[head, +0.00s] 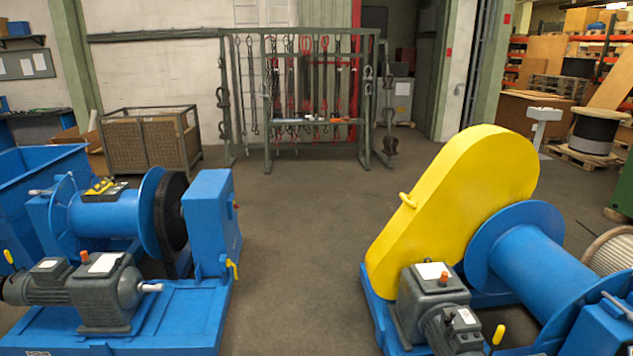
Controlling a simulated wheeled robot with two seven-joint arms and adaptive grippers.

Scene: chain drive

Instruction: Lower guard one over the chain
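A large yellow guard (455,205) with a small handle on its left edge stands on the right blue winch (540,260). It hides any chain behind or under it. On the left blue winch (105,218), a dark chain (170,222) runs around a wheel beside the drum, and no yellow cover lies over it. I cannot tell from markings which guard is guard one. Neither of my grippers is in view.
Clear floor (290,270) lies between the two winches. A green rack (300,95) hung with chains and slings stands at the back. A mesh crate (150,140) stands behind the left winch. A cable drum (595,130) sits on a pallet at the back right.

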